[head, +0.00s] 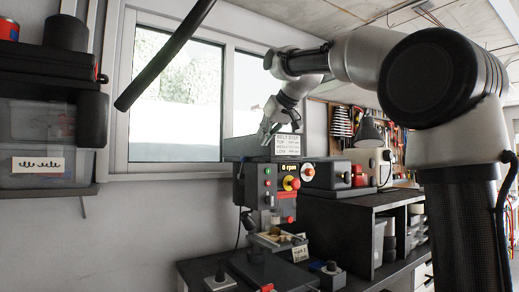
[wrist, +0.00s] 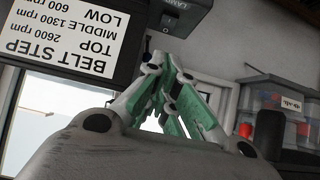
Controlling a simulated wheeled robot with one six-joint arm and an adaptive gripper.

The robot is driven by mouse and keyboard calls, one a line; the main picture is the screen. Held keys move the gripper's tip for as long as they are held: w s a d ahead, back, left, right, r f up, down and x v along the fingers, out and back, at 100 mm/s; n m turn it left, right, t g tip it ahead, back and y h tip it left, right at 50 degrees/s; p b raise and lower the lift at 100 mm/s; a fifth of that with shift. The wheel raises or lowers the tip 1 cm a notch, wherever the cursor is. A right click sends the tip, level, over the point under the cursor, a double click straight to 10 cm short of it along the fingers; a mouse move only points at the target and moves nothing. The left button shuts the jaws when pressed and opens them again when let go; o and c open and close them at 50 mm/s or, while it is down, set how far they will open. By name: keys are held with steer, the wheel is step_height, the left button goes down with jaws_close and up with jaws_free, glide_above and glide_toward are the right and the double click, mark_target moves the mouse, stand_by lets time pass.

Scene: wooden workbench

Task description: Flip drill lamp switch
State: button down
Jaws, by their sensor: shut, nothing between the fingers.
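The drill press (head: 262,190) stands on the bench in the head view, with a BELT STEP label on its top and coloured buttons on its front. In the wrist view, which is upside down, a grey box (wrist: 186,14) with partly cut-off LAMP lettering is at the top, beside the label's dark housing.
A dark shelf with cases (head: 50,90) hangs on the left wall. A dark bar slants across the window. Open air lies left of the drill, before the window.

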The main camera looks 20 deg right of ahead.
steer(key=v, duration=0.8)
steer(key=shift+s+r, duration=0.15)
steer(key=shift+s, duration=0.1)
